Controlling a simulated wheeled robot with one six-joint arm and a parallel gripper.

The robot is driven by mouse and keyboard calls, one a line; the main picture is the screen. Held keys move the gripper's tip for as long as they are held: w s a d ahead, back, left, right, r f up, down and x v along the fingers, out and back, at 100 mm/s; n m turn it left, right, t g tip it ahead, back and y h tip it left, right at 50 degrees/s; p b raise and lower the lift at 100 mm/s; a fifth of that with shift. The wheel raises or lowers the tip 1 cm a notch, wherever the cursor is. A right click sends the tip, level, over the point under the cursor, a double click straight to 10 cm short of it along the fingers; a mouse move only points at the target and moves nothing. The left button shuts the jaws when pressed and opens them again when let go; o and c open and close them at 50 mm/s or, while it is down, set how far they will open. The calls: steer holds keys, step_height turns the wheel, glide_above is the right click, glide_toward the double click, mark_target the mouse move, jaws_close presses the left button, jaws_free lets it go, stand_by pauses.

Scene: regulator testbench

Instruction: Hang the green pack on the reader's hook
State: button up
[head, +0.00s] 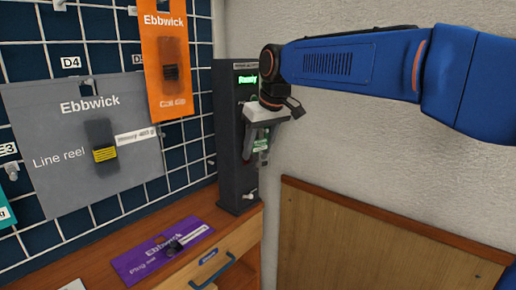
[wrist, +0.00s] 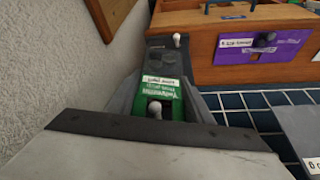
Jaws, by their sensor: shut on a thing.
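The green pack (head: 262,146) is upright in my gripper (head: 257,152), close to the front of the dark upright reader (head: 228,150). The reader's small screen glows green near its top. In the wrist view the pack (wrist: 160,82) appears upside down between the fingers of my gripper (wrist: 160,105), which is shut on it. The hook's pale rounded tip (wrist: 155,108) shows at the pack's hole. I cannot tell whether the pack's weight rests on the hook. My gripper hides part of the reader's front and the hook in the head view.
A purple pack (head: 165,250) lies on the wooden bench (head: 100,258) by a blue-handled drawer (head: 225,268). Orange (head: 164,100) and grey (head: 75,165) packs hang on the wire grid at left. A pale knob (head: 251,196) projects low on the reader. The plain wall is close at right.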

steer(key=o, duration=1.1)
steer(key=shift+o, duration=0.2)
steer(key=shift+r, duration=0.1)
steer(key=v, duration=1.6)
steer(key=s+d+f+m, duration=0.2)
steer(key=s+d+f, duration=0.3)
steer(key=d, duration=0.4)
steer(key=s+d+f+m+h, duration=0.1)
steer(key=s+d+f, duration=0.5)
steer(key=f, duration=0.4)
steer(key=s+d+f+m+h, duration=0.1)
steer(key=s+d+f+m, duration=0.1)
steer(key=s+d+f, duration=0.4)
steer(key=s+d+f+m+t, duration=0.1)
steer(key=s+d+f, duration=0.5)
steer(key=f, duration=0.9)
steer(key=s+m, duration=0.1)
steer(key=s, duration=0.2)
steer(key=shift+s+d+h, duration=0.2)
steer(key=shift+s+h, duration=0.2)
